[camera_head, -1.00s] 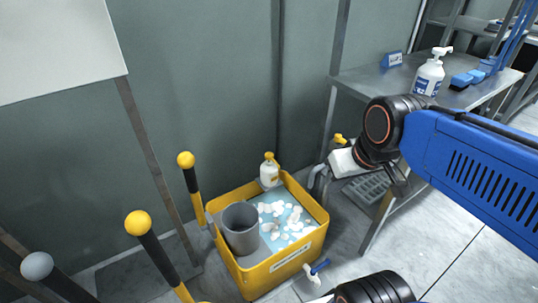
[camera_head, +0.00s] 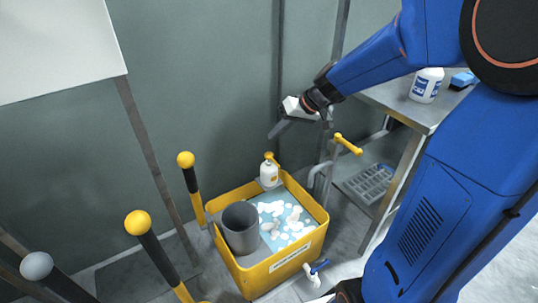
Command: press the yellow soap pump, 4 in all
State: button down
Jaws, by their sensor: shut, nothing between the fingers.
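The yellow soap pump (camera_head: 269,157) tops a small white bottle (camera_head: 269,174) at the back corner of the yellow tub (camera_head: 284,262). The bottle stands upright and its pump head is in plain view. My gripper (camera_head: 273,134) is above the pump, in front of the grey wall panel in the picture. It is shut and holds nothing. Its dark fingers point down to the left, and a clear gap shows between them and the pump head.
The tub holds a grey bucket (camera_head: 241,229) and bluish water with white foam (camera_head: 284,219). A yellow-handled tap (camera_head: 347,144) stands at its right. Yellow-knobbed levers (camera_head: 138,223) stand left. A metal table (camera_head: 404,104) bears another white bottle (camera_head: 426,86), its top hidden by my arm.

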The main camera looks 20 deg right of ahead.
jog(key=t+y, duration=0.1)
send_over(272, 154)
notch_tip(272, 154, down, 7)
jog(key=shift+s, duration=0.1)
jog(key=shift+f, duration=4.25)
jog(key=shift+f, duration=0.2)
jog(key=shift+f, duration=0.25)
jog(key=shift+f, duration=0.85)
jog(key=shift+r, duration=1.3)
